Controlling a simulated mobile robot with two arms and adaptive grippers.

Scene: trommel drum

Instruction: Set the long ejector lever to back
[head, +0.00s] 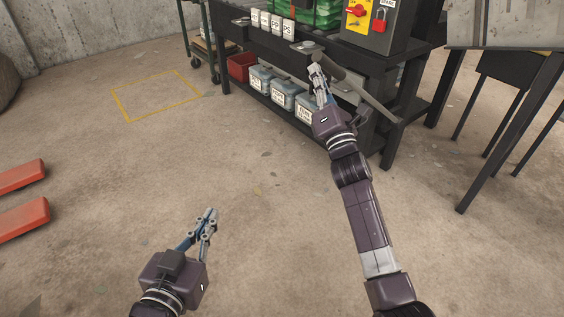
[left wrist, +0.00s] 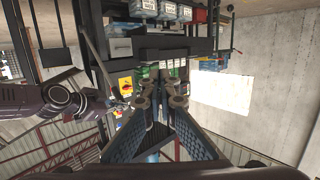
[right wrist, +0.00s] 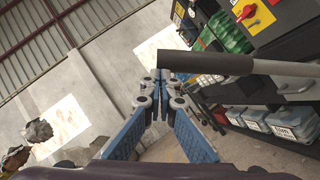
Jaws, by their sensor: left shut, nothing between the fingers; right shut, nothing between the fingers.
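The long ejector lever (head: 368,95) is a grey bar running along the front of the dark workbench, slanting down to the right in the head view. In the right wrist view its thick dark handle (right wrist: 210,63) lies across, just beyond the fingertips, with a thinner grey rod to the right. My right gripper (head: 314,68) is shut and empty, close to the handle end; I cannot tell whether it touches. My left gripper (head: 209,214) is shut and empty, low over open floor, well away from the lever. The lever also shows in the left wrist view (left wrist: 97,52).
The workbench carries a control box (head: 371,22) with a red switch on yellow and a red padlock. Grey bins (head: 283,93) and a red bin (head: 241,67) sit on its lower shelf. A table (head: 508,105) stands at right. The floor at left is clear around a yellow outline.

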